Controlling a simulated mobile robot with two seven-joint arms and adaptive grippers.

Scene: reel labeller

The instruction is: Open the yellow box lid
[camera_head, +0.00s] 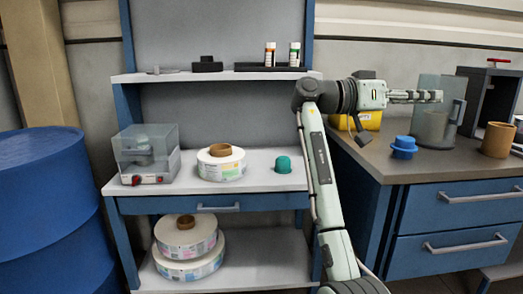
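The yellow box (371,123) sits at the left back of the dark counter on the right. My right arm's wrist and gripper body cross in front of its upper part, so I cannot tell how its lid stands. My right gripper (438,96) is level and points right, with its fingers above the counter and to the right of the box. The fingers look close together from this side, but I cannot tell whether they are open or shut. Nothing clear shows between them. My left gripper is not in view.
The left workbench (255,183) holds label reels (221,169), a green part (283,164) and a clear-covered device (148,154). Blue barrels stand far left.

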